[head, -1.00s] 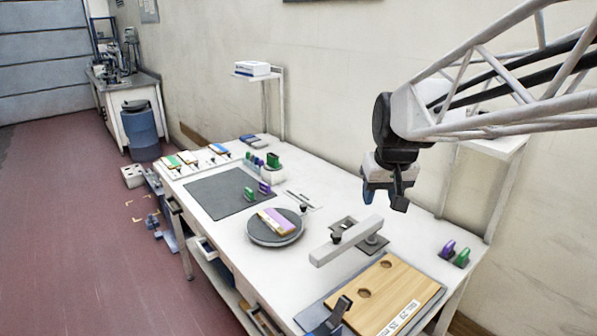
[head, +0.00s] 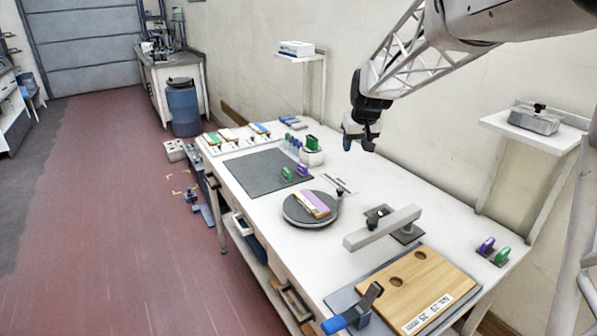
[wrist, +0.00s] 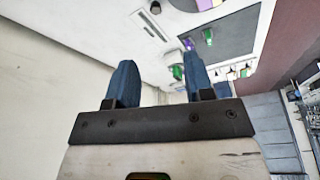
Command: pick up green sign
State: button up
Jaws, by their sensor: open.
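My gripper (head: 358,143) is open and empty, in the air above the back edge of the white table. In the wrist view its two blue fingers (wrist: 160,70) stand apart. I cannot tell which green thing is the sign. A green piece (head: 312,142) stands on a white holder, left of and below my gripper. Another green piece (head: 502,256) is beside a purple one at the table's right end. In the wrist view a green piece (wrist: 177,72) shows between the fingers, some way off.
A round dark turntable (head: 297,212) bears a purple-and-yellow block. A grey bar fixture (head: 385,228) and a wooden board (head: 440,283) are nearer the front. Wall shelves (head: 545,139) stand behind the table. The white tabletop (head: 385,182) behind the turntable is clear.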

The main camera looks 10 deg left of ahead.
jog(key=w+a+f+n, duration=0.2)
jog(key=w+a+f, duration=0.6)
jog(key=w+a, duration=0.4)
jog(key=n+y, duration=0.1)
send_near(287, 170)
notch_tip(287, 170, down, 2)
jog(key=shift+w+a+f, duration=0.25)
jog(key=shift+w+f, duration=0.05)
jog(key=shift+w, duration=0.05)
jog(key=shift+f, duration=0.1)
jog(key=shift+x, duration=1.2)
jog(key=shift+x, duration=2.6)
jog(key=shift+a, duration=0.1)
grip_shut()
